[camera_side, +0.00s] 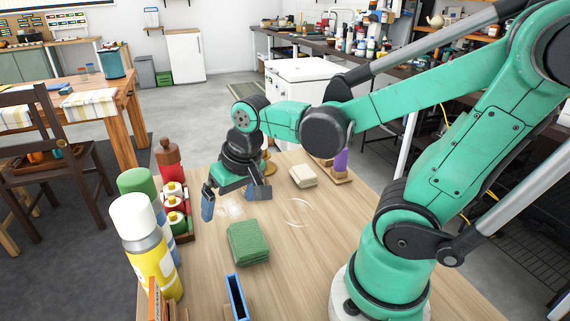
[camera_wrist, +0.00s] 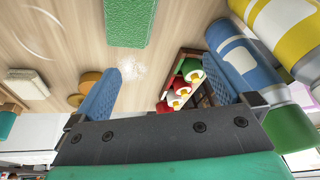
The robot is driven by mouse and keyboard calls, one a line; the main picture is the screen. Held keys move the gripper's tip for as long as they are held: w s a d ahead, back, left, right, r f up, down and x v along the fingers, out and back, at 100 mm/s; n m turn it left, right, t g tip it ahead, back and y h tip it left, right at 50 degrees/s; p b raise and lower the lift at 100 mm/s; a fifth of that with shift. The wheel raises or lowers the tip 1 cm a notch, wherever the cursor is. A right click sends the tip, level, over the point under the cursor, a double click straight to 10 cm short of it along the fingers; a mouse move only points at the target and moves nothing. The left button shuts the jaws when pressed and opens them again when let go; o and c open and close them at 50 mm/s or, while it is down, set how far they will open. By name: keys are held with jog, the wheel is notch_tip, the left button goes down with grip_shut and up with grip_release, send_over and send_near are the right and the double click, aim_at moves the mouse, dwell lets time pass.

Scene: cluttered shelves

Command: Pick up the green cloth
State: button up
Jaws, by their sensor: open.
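The green cloth (camera_side: 248,243) is a folded, textured stack lying flat on the wooden table. It also shows at the top of the wrist view (camera_wrist: 128,20), cut off by the frame edge. My gripper (camera_side: 236,202) is above the table, behind the cloth in the side view and apart from it. Its two blue-padded fingers are spread wide with nothing between them.
Spray cans and bottles, including a yellow can (camera_side: 148,250), line the left edge. A crate of small red and green bottles (camera_side: 190,232) stands near the gripper. A beige block (camera_side: 303,176) lies behind. A blue-edged box (camera_side: 237,297) stands in front. Table right of the cloth is clear.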

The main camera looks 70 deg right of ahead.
aim_at(248, 236)
jog(key=f+m+g, duration=0.1)
jog(key=d+f+m+g, duration=0.1)
jog(key=f+m, duration=0.1)
jog(key=s+d+f+m+g, duration=0.1)
jog(key=shift+s+f+m+g, duration=0.1)
jog(key=shift+f+m+g, duration=0.2)
jog(key=shift+m+g, duration=0.1)
jog(key=shift+f, duration=2.75)
jog(key=c, duration=1.1)
jog(key=shift+r, duration=0.1)
jog(key=shift+c, duration=0.2)
notch_tip(248, 236, up, 20)
